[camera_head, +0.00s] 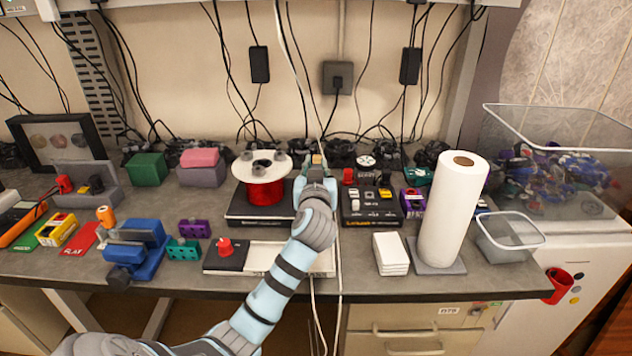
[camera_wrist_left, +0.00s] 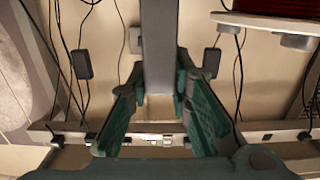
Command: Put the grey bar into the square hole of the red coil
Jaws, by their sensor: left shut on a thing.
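The red coil (camera_head: 264,191) stands upright on a dark box left of my left gripper, with a white top flange and several grey round knobs on it. Its square hole cannot be made out. In the left wrist view, part of the red coil (camera_wrist_left: 275,20) shows at the top right, upside down. My left gripper (camera_head: 317,172) is beside the coil, to its right and apart from it. In the left wrist view, my left gripper (camera_wrist_left: 162,92) is shut on the grey bar (camera_wrist_left: 160,45), which runs up out of the picture. My right gripper is not in view.
A black control box (camera_head: 370,205) sits right of my arm. A paper roll (camera_head: 454,210) stands farther right, beside white cards (camera_head: 390,254). Cables hang along the back wall.

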